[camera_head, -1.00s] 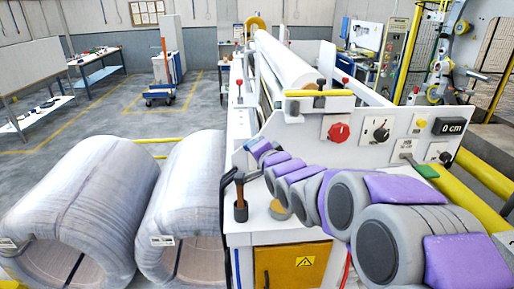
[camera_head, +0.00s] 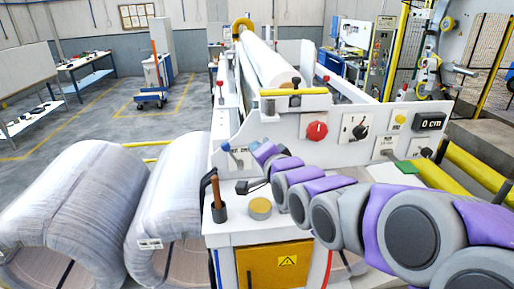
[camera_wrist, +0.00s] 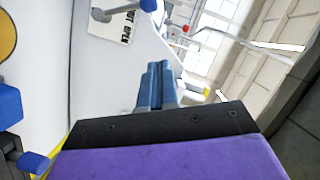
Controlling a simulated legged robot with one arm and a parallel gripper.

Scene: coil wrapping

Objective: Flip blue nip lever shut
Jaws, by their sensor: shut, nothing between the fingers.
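The blue nip lever (camera_head: 226,148) is on the left end of the machine's white front panel, its knob up and to the left of its pivot. In the wrist view the lever's blue knob (camera_wrist: 148,5) is at the top edge, on a grey stem beside a label that seems to read "OPEN". My gripper (camera_head: 258,145) is just right of the lever in the head view, small and partly merged with the arm. In the wrist view my gripper (camera_wrist: 158,72) has its blue fingers together and empty, with a gap between them and the knob.
A wooden-handled tool in a holder (camera_head: 217,200), a yellow-topped disc (camera_head: 260,208) and a dark object (camera_head: 250,186) are on the ledge below. A red knob (camera_head: 317,131) and a black switch (camera_head: 360,130) are on the panel. Large wrapped coils (camera_head: 78,205) stand left.

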